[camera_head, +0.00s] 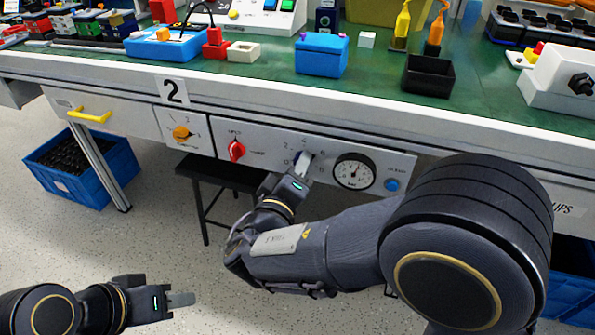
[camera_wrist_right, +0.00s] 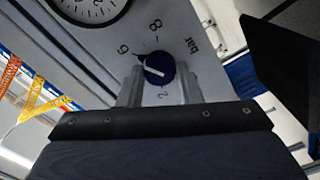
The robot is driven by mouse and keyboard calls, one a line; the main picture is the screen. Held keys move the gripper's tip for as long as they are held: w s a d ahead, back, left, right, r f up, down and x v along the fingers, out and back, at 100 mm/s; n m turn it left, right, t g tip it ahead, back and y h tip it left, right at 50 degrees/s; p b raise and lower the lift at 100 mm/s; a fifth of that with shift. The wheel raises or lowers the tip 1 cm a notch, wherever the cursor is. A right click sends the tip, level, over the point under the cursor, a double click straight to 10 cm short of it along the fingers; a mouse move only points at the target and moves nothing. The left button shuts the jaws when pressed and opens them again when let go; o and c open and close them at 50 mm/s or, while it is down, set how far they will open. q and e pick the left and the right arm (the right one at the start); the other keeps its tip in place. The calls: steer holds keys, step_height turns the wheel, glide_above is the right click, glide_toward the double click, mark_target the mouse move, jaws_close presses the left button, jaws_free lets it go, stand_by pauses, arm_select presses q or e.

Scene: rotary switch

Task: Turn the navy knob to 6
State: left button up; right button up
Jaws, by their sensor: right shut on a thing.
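The navy knob (camera_wrist_right: 158,70) shows in the right wrist view between the fingertips of my right gripper (camera_wrist_right: 158,88). The gripper is shut on it, one finger on each side. A short white line marks the knob's face. Printed numbers ring it: 6 (camera_wrist_right: 123,48) at upper left, 8 (camera_wrist_right: 155,26) above and 2 (camera_wrist_right: 163,95) below. In the head view my right gripper (camera_head: 303,162) covers the knob on the grey front panel (camera_head: 265,136).
A round gauge (camera_head: 354,172) sits right of the knob, with a blue button (camera_head: 392,185) beyond it. A red knob (camera_head: 236,151) and an orange knob (camera_head: 181,132) are to the left. The green bench (camera_head: 260,70) above carries boxes and tools.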

steer(key=shift+f, duration=0.1)
steer(key=o, duration=1)
steer(key=shift+c, duration=0.2)
steer(key=p+v, duration=0.2)
steer(key=v, duration=0.6)
steer(key=shift+w+d, duration=0.1)
